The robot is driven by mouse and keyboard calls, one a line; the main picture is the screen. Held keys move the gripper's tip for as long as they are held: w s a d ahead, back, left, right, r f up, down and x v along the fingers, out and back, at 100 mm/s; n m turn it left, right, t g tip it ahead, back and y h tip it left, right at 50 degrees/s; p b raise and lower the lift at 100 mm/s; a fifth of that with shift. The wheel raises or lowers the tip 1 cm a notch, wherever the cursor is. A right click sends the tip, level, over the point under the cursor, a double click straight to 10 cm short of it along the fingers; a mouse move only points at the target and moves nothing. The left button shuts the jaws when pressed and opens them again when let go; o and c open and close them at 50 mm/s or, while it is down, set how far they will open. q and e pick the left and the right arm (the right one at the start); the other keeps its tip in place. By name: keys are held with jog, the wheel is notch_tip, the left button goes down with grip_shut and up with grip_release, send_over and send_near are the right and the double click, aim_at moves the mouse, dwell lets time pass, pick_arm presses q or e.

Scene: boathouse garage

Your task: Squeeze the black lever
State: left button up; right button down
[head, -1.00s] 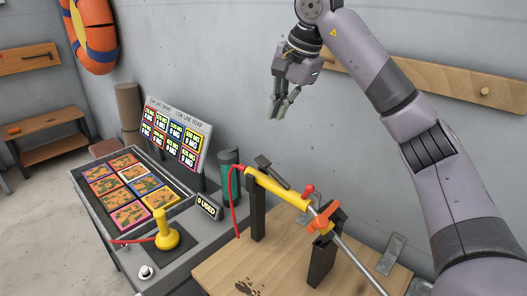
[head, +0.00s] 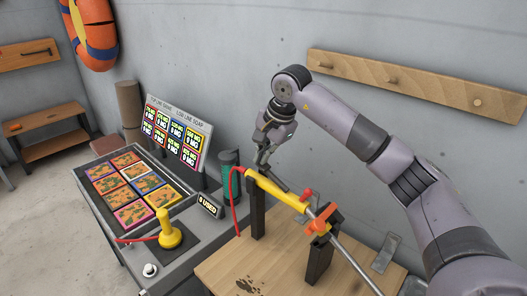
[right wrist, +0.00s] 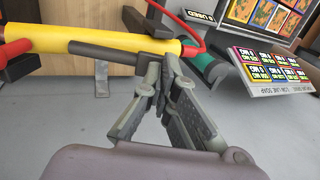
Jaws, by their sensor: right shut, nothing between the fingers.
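The black lever (head: 279,184) lies along the top of a yellow tube tool (head: 275,191), which rests on dark posts above a wooden bench. In the right wrist view the dark lever (right wrist: 105,53) runs along the yellow tube (right wrist: 50,38) toward my fingertips. My right gripper (head: 262,166) is just above the tool's left end, beside the upper end of the lever. In the right wrist view its fingertips (right wrist: 158,62) come together with nothing between them. They overlap the lever's end in the picture; I cannot tell whether they touch. My left gripper is not in view.
A red hose (head: 233,200) curves off the tool's left end. A green cylinder (head: 229,166) and a sign board (head: 177,134) stand close behind and left. A yellow joystick (head: 168,232) is at front left. The bench top (head: 222,268) has bare room in front.

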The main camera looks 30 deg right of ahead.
jog(key=shift+w+f, duration=0.1)
jog(key=shift+f, duration=0.1)
jog(key=shift+f, duration=0.1)
jog(key=b+x, duration=0.2)
jog(key=shift+w+a+f, duration=0.15)
jog(key=shift+w+f, duration=0.15)
jog(key=shift+w, duration=0.05)
jog(key=shift+w+a, duration=0.1)
jog(key=shift+w, duration=0.05)
dwell(1.7)
jog(key=shift+r, duration=0.1)
dwell(0.8)
